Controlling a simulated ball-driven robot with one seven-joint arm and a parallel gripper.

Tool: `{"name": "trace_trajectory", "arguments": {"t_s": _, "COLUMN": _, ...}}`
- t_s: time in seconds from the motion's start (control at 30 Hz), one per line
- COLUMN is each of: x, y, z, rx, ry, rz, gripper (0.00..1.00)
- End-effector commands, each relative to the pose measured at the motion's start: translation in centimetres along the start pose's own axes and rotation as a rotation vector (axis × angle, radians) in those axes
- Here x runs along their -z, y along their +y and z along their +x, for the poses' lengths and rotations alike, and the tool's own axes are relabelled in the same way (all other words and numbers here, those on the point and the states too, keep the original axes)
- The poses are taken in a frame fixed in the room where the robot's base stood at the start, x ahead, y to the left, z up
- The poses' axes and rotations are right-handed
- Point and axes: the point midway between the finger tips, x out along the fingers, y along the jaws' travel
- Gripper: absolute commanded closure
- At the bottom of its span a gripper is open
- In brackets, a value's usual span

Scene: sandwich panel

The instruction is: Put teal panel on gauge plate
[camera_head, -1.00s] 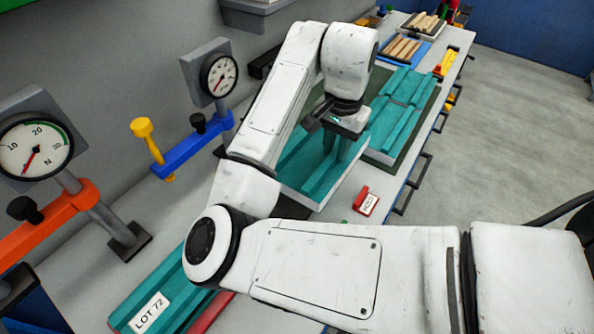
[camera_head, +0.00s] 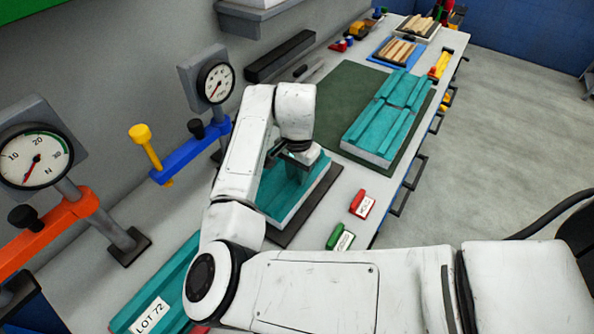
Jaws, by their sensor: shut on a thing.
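A teal panel (camera_head: 306,184) with a white underside is in my gripper (camera_head: 298,168), over a dark flat plate (camera_head: 322,206) that looks like the gauge plate, below the gauge with the blue arm. The plate shows along the panel's right edge. I cannot tell whether the panel rests on it or hangs just above. My gripper is shut on the panel's raised rib; my arm hides the panel's left part and most of the jaws. A second teal panel (camera_head: 388,112) lies on the dark green mat (camera_head: 338,100) farther back.
Gauges on a blue arm (camera_head: 192,150) and an orange arm (camera_head: 50,235) stand at left. A red tag block (camera_head: 362,203) and a green one (camera_head: 340,237) sit near the bench's front edge. A teal panel marked LOT 72 (camera_head: 150,300) lies nearest, partly behind my arm.

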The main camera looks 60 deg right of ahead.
Motion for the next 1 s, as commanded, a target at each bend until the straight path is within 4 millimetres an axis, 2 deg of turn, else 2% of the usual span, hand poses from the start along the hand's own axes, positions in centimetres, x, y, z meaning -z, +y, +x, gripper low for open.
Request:
{"name": "trace_trajectory", "arguments": {"t_s": 0.23, "x": 0.0, "y": 0.0, "z": 0.1, "rx": 0.0, "ry": 0.001, "rz": -0.001, "gripper": 1.0}}
{"name": "trace_trajectory", "arguments": {"t_s": 0.27, "x": 0.0, "y": 0.0, "z": 0.1, "rx": 0.0, "ry": 0.0, "rz": -0.001, "gripper": 0.74}}
{"name": "trace_trajectory", "arguments": {"t_s": 0.5, "x": 0.0, "y": 0.0, "z": 0.0, "rx": 0.0, "ry": 0.0, "rz": -0.001, "gripper": 0.51}}
{"name": "trace_trajectory", "arguments": {"t_s": 0.8, "x": 0.0, "y": 0.0, "z": -0.3, "rx": 0.001, "ry": 0.001, "rz": -0.001, "gripper": 0.51}}
{"name": "trace_trajectory", "arguments": {"t_s": 1.0, "x": 0.1, "y": -0.1, "z": -2.8, "rx": 0.003, "ry": 0.002, "rz": -0.001, "gripper": 0.51}}
